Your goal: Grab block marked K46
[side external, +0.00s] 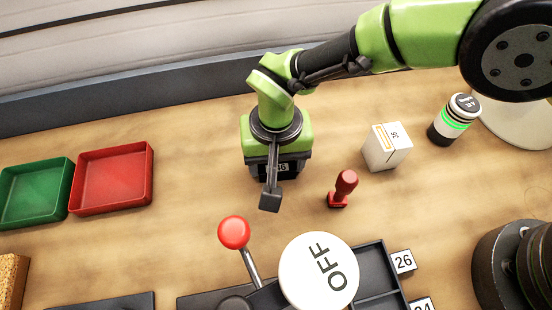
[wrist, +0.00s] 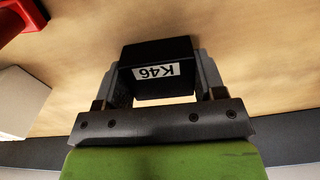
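The block marked K46 (wrist: 165,52) is dark with a white label. In the wrist view it sits between the two fingers of my gripper (wrist: 160,85), its label facing the camera. The fingers lie close along both sides of it; I cannot tell whether they press on it. In the side external view my gripper (side external: 272,190) points down at the middle of the table. Part of the block's label (side external: 283,168) shows there, and one finger hides part of the block.
A red stamp-like piece (side external: 345,187) and a white box (side external: 386,147) stand to the right. A red tray (side external: 112,209) and green tray (side external: 35,221) lie left. A red-knobbed lever (side external: 234,233), round OFF sign (side external: 318,272) and dark compartment tray (side external: 376,258) are in front.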

